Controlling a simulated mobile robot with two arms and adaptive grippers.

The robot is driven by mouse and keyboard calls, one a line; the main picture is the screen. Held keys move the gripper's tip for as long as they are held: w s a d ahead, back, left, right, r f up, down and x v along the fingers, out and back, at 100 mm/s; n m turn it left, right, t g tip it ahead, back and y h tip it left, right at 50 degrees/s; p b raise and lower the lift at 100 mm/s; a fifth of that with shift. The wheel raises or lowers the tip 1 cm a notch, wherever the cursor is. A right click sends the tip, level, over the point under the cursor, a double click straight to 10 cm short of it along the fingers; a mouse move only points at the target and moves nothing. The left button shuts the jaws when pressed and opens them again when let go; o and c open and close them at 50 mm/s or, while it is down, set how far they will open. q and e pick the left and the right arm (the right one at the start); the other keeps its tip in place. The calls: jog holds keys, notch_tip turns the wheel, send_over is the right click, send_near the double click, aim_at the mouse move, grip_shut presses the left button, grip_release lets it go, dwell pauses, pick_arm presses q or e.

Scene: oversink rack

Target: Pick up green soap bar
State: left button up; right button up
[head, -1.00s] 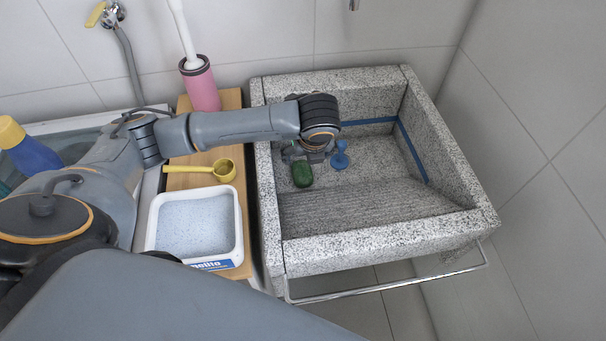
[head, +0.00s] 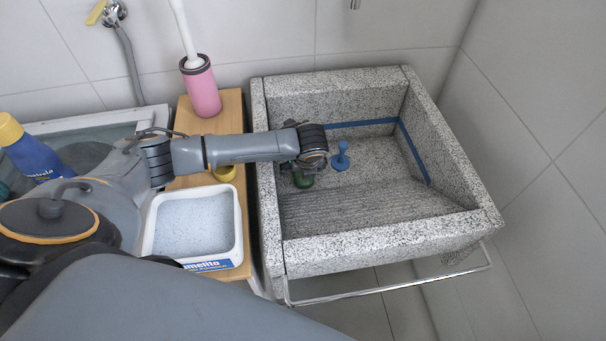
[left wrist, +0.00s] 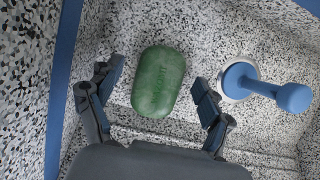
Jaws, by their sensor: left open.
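The green soap bar (left wrist: 158,82) lies in the granite sink (head: 350,246), toward its left side. In the head view the soap (head: 303,181) is partly hidden by my left wrist. My left gripper (left wrist: 156,88) is open above the soap, with one finger on each side of it. The fingers look apart from the soap, and the jaws are empty. In the head view the left gripper (head: 303,168) is mostly hidden under the wrist. My right gripper is not in view.
A blue plunger-like stopper (head: 340,158) stands close right of the soap; it also shows in the left wrist view (left wrist: 265,84). Left of the sink are a white tub of powder (head: 240,228), a yellow scoop (head: 225,173) and a pink brush holder (head: 203,92). The sink's right part is clear.

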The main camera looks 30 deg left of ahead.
pick_arm(q)
jog(key=shift+f, duration=0.2)
jog(key=c, duration=1.3)
jog(key=shift+w+r, duration=0.1)
jog(key=shift+r, duration=0.05)
